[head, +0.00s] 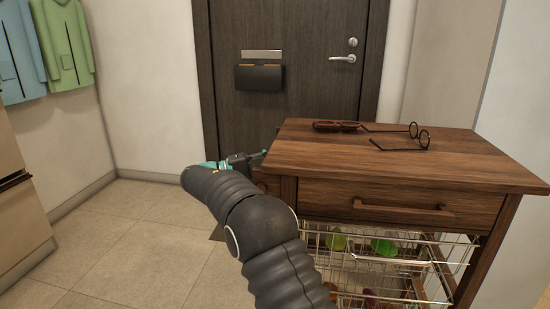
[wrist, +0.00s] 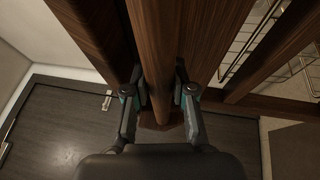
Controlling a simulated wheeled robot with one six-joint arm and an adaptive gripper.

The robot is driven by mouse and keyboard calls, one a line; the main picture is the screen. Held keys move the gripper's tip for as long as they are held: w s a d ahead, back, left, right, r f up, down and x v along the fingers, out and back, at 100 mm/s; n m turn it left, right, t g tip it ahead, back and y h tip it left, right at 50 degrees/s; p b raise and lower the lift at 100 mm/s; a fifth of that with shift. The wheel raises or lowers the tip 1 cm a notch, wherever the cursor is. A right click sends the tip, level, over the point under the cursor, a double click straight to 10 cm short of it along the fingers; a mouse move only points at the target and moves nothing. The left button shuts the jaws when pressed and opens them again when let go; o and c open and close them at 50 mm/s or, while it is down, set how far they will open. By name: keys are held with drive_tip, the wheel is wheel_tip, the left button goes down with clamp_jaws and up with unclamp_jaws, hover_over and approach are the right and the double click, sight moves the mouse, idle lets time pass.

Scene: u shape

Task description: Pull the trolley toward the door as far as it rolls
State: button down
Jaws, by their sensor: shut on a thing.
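The trolley (head: 455,165) is a dark wood cart with a flat top, a drawer with a bar handle at the front, and wire baskets below. It stands right of the middle in the head view, in front of the dark door (head: 300,100). My gripper (head: 250,160) is at the trolley's left side, partly hidden by my arm. In the wrist view my gripper (wrist: 160,90) has one finger on each side of a round wooden bar (wrist: 153,50) on the trolley and is shut on it. The trolley's wheels are not in view.
Two pairs of glasses (head: 400,142) lie on the trolley top. Green items (head: 382,246) sit in a wire basket. The tiled floor (head: 140,240) left of the trolley is clear. A light cabinet (head: 18,215) stands at the left edge, and shirts (head: 65,40) hang above.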

drive_tip(key=shift+w+a, duration=0.15)
drive_tip(key=shift+a, duration=0.15)
drive_tip(key=shift+a+r, duration=0.1)
drive_tip(key=c, duration=0.9)
unclamp_jaws()
drive_tip(key=shift+a, duration=0.1)
drive_tip(key=shift+c, duration=0.2)
